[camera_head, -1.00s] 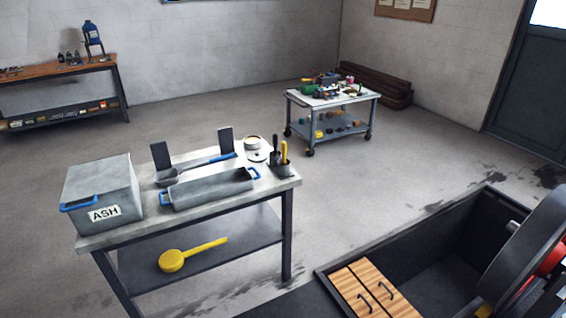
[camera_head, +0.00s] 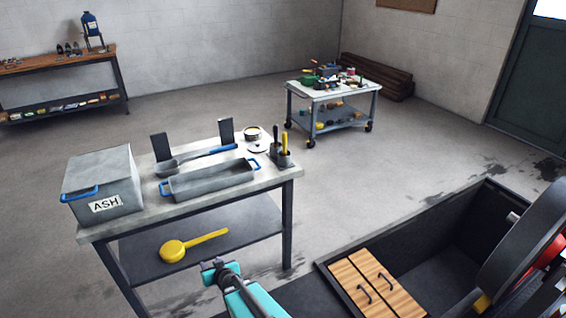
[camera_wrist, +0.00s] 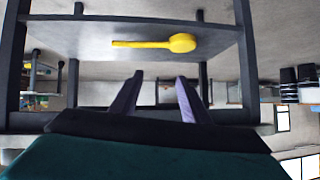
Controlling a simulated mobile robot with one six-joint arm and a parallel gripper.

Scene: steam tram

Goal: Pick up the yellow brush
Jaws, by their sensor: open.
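A yellow round-headed tool with a straight handle, which looks like the yellow brush (camera_head: 180,248), lies on the dark lower shelf (camera_head: 240,225) of the table. Its head is to the left and its handle points right in the head view. The wrist view shows the brush (camera_wrist: 155,43) lying on the shelf with its head to the right, beyond my fingers. My gripper (camera_head: 213,268) is in front of the shelf, apart from the brush. In the wrist view my gripper (camera_wrist: 156,82) has its two fingers spread with nothing between them.
The tabletop (camera_head: 225,191) above the shelf carries an ash box (camera_head: 104,185), a grey tray (camera_head: 209,182) and a holder (camera_head: 283,158) with a yellow-handled tool. Table legs frame the shelf. A dark pit with wooden lids (camera_head: 375,284) is at right. A trolley (camera_head: 333,97) stands behind.

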